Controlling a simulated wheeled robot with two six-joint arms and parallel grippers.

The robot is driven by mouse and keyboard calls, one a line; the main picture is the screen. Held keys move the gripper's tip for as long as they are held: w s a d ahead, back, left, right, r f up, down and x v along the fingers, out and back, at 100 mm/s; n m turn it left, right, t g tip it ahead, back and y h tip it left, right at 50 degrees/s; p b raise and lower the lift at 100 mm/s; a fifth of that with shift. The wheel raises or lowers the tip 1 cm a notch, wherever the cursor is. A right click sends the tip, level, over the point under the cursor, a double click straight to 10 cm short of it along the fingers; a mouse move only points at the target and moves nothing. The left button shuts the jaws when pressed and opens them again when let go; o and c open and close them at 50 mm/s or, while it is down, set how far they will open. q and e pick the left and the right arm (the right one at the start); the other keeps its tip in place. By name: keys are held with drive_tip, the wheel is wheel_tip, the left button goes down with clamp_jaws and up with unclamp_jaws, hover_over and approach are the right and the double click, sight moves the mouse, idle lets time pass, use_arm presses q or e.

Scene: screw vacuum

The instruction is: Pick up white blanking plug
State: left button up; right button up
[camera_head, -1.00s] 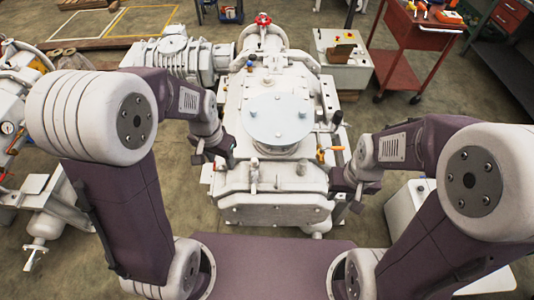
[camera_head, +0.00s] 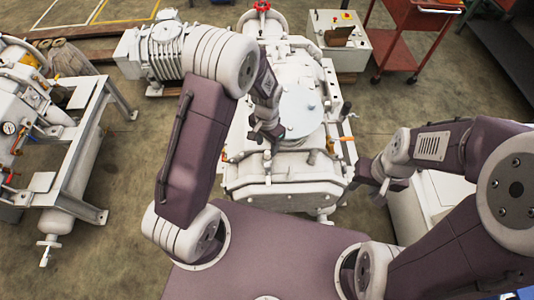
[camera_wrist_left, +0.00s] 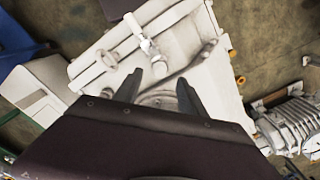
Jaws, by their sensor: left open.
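I cannot pick out the white blanking plug with certainty. A large white vacuum pump (camera_head: 270,178) stands in front of me, with a pale round cover (camera_head: 301,108) on top. My left gripper (camera_head: 268,140) is over the pump, left of and in front of the cover. In the left wrist view its two dark fingers (camera_wrist_left: 158,84) are apart, and nothing is clearly held. A round, rimmed white part (camera_wrist_left: 165,98) shows between and beyond them, partly hidden by the gripper body. My right gripper (camera_head: 382,191) is right of the pump, its fingers unclear.
A white valve-like fitting (camera_wrist_left: 143,37) sticks up from the pump ahead of my left fingers. An orange-handled valve (camera_head: 330,146) is on the pump's right side. A grey-white frame (camera_head: 75,165) with equipment stands left, and a red cart (camera_head: 408,35) at the back right.

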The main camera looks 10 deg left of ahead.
sight(267, 153)
use_arm(q)
drive_tip(key=shift+f, duration=0.3)
wheel_tip(267, 153, down, 4)
drive_tip(key=shift+s+d+p, duration=0.1)
drive_tip(key=shift+p, duration=0.65)
drive_tip(key=shift+f, duration=0.3)
drive_tip(key=shift+r, duration=0.1)
clamp_jaws()
wheel_tip(267, 153, up, 4)
drive_tip(key=shift+d+r+b, duration=0.1)
drive_tip(key=shift+d+b, duration=0.05)
drive_tip(key=shift+b, duration=0.55)
drive_tip(key=d+r+b, duration=0.2)
drive_tip(key=d+r, duration=0.4)
drive_tip(key=d, duration=0.5)
drive_tip(key=shift+r, duration=0.4)
